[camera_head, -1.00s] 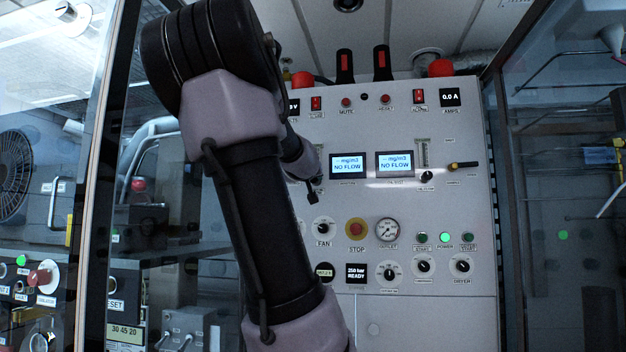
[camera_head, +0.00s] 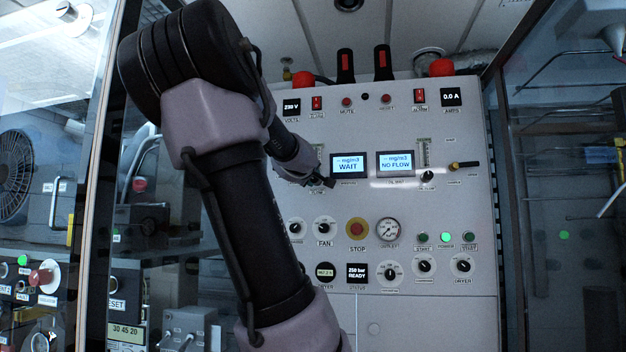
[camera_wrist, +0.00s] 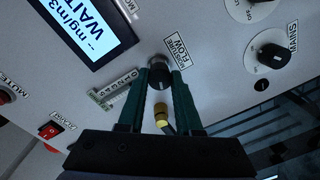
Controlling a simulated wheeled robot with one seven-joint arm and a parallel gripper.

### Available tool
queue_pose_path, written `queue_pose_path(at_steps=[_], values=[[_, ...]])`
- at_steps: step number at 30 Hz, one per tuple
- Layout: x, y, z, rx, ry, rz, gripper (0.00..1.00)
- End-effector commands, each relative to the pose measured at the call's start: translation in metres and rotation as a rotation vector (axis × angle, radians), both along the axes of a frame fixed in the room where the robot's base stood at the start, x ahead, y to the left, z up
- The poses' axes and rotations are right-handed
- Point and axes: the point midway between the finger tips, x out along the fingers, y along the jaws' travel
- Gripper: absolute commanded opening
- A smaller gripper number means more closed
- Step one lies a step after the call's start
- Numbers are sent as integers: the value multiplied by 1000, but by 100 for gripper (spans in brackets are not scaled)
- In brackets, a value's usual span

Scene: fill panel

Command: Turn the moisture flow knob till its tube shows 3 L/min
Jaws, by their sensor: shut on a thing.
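The moisture flow knob (camera_wrist: 159,72) is black with a pale top, beside a label reading MOISTURE FLOW in the wrist view. My gripper (camera_wrist: 161,88) has its green fingers on either side of the knob, shut on it. The moisture tube (camera_wrist: 118,88) is a small clear strip with a scale, left of the knob; its reading is too small to tell. The moisture display (camera_head: 349,165) reads "-- mg/m3 WAIT" and also shows in the wrist view (camera_wrist: 85,28). In the head view, my gripper (camera_head: 325,183) hides the knob.
A yellow-tipped fitting (camera_wrist: 161,114) sits just below the knob, between my fingers. The MAINS knob (camera_wrist: 272,55) is to the right. A second display (camera_head: 395,163) reads NO FLOW, with its own tube (camera_head: 424,152) and knob (camera_head: 428,176). The red STOP button (camera_head: 357,229) is lower on the panel.

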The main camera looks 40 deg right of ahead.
Motion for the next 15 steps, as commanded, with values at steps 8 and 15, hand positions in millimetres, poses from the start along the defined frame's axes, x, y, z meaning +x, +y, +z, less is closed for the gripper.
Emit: queue_pose_path(at_steps=[8, 15], values=[[0, 0, 0, -24, 29, -1, 0], [0, 0, 0, -25, 30, -1, 0]])
